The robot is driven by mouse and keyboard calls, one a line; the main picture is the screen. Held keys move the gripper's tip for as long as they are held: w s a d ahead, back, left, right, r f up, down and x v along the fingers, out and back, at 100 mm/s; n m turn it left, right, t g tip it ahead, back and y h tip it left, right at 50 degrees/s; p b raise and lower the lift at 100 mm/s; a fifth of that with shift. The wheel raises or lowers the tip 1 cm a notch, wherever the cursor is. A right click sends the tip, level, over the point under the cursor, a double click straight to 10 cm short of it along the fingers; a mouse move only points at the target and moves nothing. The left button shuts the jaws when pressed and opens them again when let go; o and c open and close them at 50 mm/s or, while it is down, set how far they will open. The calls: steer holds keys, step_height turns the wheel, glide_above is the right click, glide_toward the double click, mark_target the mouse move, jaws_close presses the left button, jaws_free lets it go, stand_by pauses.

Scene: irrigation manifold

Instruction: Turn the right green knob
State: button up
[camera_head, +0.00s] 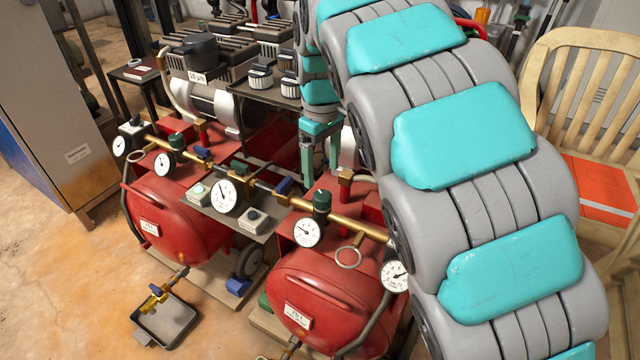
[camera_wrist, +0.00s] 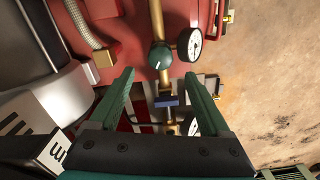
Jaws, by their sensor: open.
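The right green knob (camera_head: 322,202) sits upright on the brass pipe above the right red tank, beside a round white gauge (camera_head: 307,232). In the wrist view the green knob (camera_wrist: 161,56) lies just beyond the fingertips, about midway between them, with its gauge (camera_wrist: 189,44) to the right. The left green knob (camera_head: 177,141) is on the same pipe line above the left tank. My gripper (camera_head: 320,154) points down, open and empty, above and behind the right knob. Its two fingers also show in the wrist view (camera_wrist: 159,75), apart from the knob.
A blue valve handle (camera_head: 283,186) is on the pipe left of the right knob; it shows between my fingers (camera_wrist: 168,100). A braided hose (camera_wrist: 88,28) rises near the left finger. The right red tank (camera_head: 330,285) lies below. Open floor (camera_head: 60,290) is at the front left.

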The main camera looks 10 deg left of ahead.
mark_target(322, 194)
step_height(322, 194, down, 7)
steer(key=shift+s+d+r, duration=0.1)
stand_by(0.3)
jaws_close()
stand_by(0.5)
